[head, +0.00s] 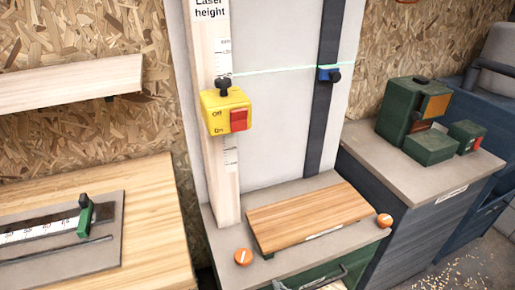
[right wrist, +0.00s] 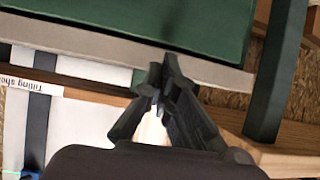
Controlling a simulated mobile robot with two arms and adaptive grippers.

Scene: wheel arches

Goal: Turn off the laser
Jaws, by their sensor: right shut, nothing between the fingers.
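The yellow laser box (head: 225,110) sits on an upright wooden board under the "Laser height" label. It has a red switch (head: 239,120) on its right face, "Off" and "On" marked at top and bottom of its front, and a black knob on top. A thin green beam (head: 290,69) runs at about knob height to a blue clamp (head: 328,74) on a dark vertical rail. My right gripper (right wrist: 162,82) is shut and empty in the right wrist view, close to a green panel. The laser box is not visible there. My left gripper is in neither view.
A wooden board (head: 308,215) lies on the grey-topped cabinet below the laser, with orange discs (head: 243,257) near its corners. Green boxes (head: 412,110) stand on the right cabinet. A wooden table (head: 155,215) with a ruler jig is at left.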

